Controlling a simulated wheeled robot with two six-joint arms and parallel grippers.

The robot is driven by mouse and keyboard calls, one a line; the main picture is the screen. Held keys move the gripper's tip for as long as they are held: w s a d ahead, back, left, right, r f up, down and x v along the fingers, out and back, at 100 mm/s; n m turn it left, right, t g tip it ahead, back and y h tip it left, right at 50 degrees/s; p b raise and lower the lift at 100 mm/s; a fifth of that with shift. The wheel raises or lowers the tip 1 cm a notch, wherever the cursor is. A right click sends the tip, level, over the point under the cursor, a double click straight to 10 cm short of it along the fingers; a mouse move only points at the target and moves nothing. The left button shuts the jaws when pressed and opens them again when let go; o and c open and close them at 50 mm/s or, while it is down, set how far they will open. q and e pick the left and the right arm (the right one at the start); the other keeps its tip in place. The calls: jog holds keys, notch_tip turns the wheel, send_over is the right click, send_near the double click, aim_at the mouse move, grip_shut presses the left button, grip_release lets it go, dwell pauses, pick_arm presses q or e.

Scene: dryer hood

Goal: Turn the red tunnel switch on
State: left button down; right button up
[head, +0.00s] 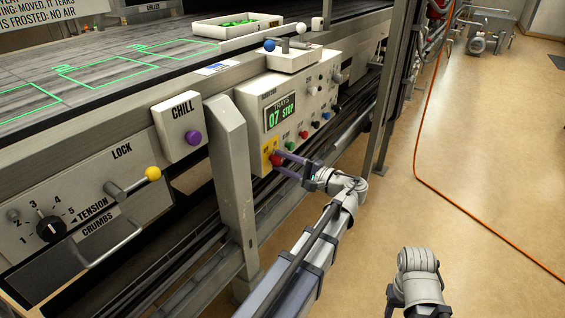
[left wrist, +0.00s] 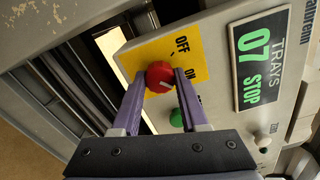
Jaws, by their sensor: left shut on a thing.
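The red tunnel switch (head: 275,159) is a round knob on a yellow plate at the lower left of the control panel. In the left wrist view the red knob (left wrist: 160,76) has a white mark, and the yellow plate (left wrist: 190,66) reads OFF and ON. My left gripper (head: 278,161) has its two purple fingers on either side of the knob and is shut on it. I cannot tell for sure which word the mark points to. Part of my right arm shows at the bottom right of the head view; its gripper is not visible.
A display (head: 286,113) reads "TRAYS 07 STOP". A green button (head: 290,145) sits close beside the switch. A grey post (head: 231,175) stands left of the panel. A purple CHILL knob (head: 193,137) and yellow-tipped LOCK lever (head: 152,174) are further left. Open floor lies to the right.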

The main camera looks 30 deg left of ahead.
pick_arm(q)
jog(key=shift+c, duration=2.2)
grip_release()
jog(key=d, duration=0.8)
jog(key=shift+s, duration=0.3)
jog(key=shift+a, duration=0.1)
